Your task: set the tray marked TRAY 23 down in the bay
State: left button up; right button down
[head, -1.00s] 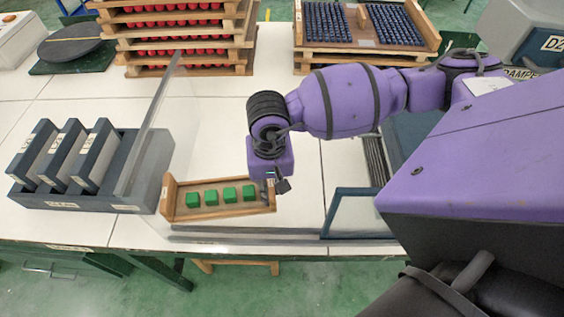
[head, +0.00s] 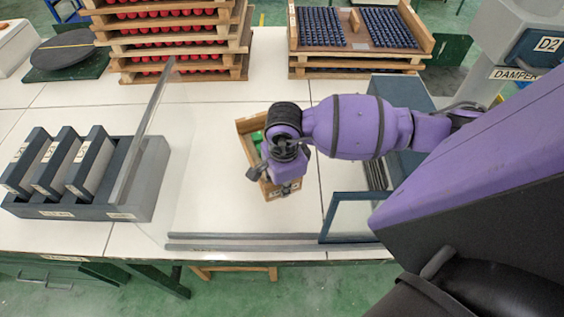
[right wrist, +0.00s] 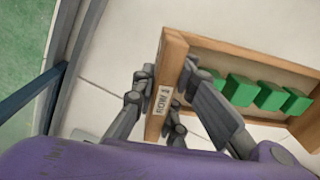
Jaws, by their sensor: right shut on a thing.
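A wooden tray (head: 244,127) with green blocks (head: 258,138) in it is under my right wrist in the head view, mostly hidden by the arm. In the right wrist view the tray (right wrist: 173,50) shows a row of several green blocks (right wrist: 268,96). My right gripper (right wrist: 168,78) is shut on its end wall, one finger outside and one inside. A small label on that wall seems to read ROW 1; I see no TRAY 23 marking. The gripper also shows in the head view (head: 272,174). I cannot tell which spot is the bay. My left gripper is out of view.
A clear upright panel (head: 143,140) stands left of the tray, beside a grey rack (head: 125,205) with dark slabs. A blue-framed panel (head: 343,222) and grey rail (head: 230,242) are near the front edge. Stacked red-filled trays (head: 243,64) and blue-filled trays (head: 363,60) stand behind.

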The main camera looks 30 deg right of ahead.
jog(key=shift+f, duration=2.5)
jog(key=c, duration=2.2)
grip_release()
jog(key=shift+f, duration=0.1)
jog(key=o, duration=0.4)
jog(key=shift+o, duration=0.2)
notch_tip(320, 180, up, 12)
jog(key=shift+s+r, duration=0.1)
jog(key=shift+r, duration=0.15)
